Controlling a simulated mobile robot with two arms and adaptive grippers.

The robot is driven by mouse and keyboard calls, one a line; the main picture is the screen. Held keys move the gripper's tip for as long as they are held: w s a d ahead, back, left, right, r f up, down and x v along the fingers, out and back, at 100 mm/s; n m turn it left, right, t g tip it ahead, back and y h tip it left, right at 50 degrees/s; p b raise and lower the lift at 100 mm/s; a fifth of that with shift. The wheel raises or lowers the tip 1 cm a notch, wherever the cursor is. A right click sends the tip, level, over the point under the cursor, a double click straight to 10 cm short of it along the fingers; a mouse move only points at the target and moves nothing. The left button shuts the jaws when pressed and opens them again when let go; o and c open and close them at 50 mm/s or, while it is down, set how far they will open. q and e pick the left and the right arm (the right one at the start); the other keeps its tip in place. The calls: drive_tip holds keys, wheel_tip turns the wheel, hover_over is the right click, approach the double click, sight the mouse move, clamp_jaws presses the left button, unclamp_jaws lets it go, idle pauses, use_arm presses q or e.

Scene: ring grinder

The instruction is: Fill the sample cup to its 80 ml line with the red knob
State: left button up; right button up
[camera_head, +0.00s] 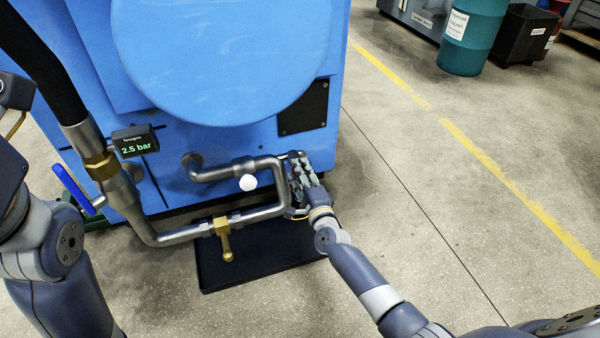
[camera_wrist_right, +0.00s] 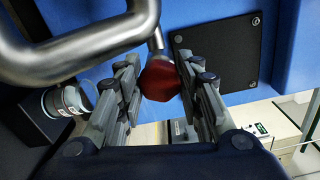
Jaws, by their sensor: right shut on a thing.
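My right gripper (camera_head: 303,172) is at the right end of the pipework, by the front of the blue machine. In the right wrist view the red knob (camera_wrist_right: 160,80) sits between the two fingers of that gripper (camera_wrist_right: 163,95), which is shut on it. The knob is hidden by the gripper in the head view. A clear cup with a dark rim and red marks, seemingly the sample cup (camera_wrist_right: 66,101), shows at the left of the wrist view, apart from the fingers. Its fill level cannot be told. My left arm is at the left edge; its fingers are not seen.
A blue lever (camera_head: 79,190) is at left. The gauge (camera_head: 135,141) reads 2.5 bar. A black tray (camera_head: 225,278) lies below.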

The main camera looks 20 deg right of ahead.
drive_tip(key=shift+f, duration=0.1)
drive_tip(key=o, duration=1.1)
drive_tip(key=shift+c, duration=0.2)
drive_tip(key=s, duration=1.2)
drive_tip(key=shift+d, duration=0.15)
